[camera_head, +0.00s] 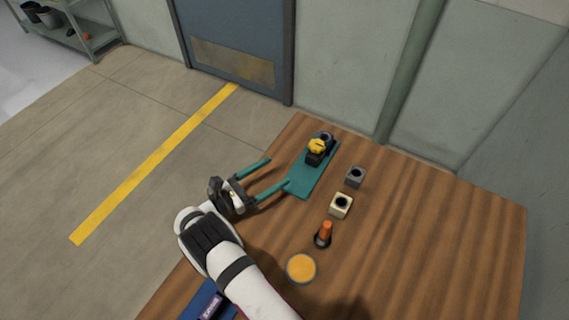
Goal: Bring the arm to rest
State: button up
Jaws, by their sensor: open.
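My gripper (262,177) is open, with its two green fingers spread apart and nothing visible between them. It hangs at the left edge of the wooden table (430,240). The lower fingertip appears next to the near left corner of a teal board (304,187); I cannot tell whether they touch. My white arm reaches up from the bottom of the view and hides part of the table's left edge.
A yellow and black object (317,149) stands on the board. A grey block (355,177), a cream block (341,205), an orange-topped peg (325,233) and an orange round disc (301,268) stand right of my arm. A blue item (205,303) lies bottom left. The table's right side is clear.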

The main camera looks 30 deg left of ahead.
dwell(0.4)
jog(key=w+d+r+m+g+h, duration=0.2)
jog(key=d+r+m+g, duration=0.2)
jog(key=d, duration=0.3)
jog(key=w+d+r+m+g+h, duration=0.3)
jog(key=d+r+m, duration=0.2)
jog(key=d, duration=0.2)
jog(key=s+d+r+m+g+y, duration=0.1)
jog(key=s+d+r+m+g, duration=0.15)
jog(key=d, duration=0.25)
jog(key=s+d+r+m+g, duration=0.2)
jog(key=d+m+g, duration=0.1)
jog(key=d+m, duration=0.15)
jog(key=s+d+r+m+g+y, duration=0.1)
jog(key=s+d+r+m+g, duration=0.15)
jog(key=d, duration=0.35)
jog(key=s+d+r+m+g+y, duration=0.2)
jog(key=s+d+m+g+y, duration=0.3)
jog(key=s+m, duration=0.55)
jog(key=s+a+m+t+y, duration=0.1)
jog(key=s+m+t+y, duration=0.2)
jog(key=s+m+y, duration=0.3)
jog(key=s+m, duration=0.2)
jog(key=s, duration=0.1)
jog(key=shift+a+f+y, duration=0.2)
jog(key=shift+y, duration=0.2)
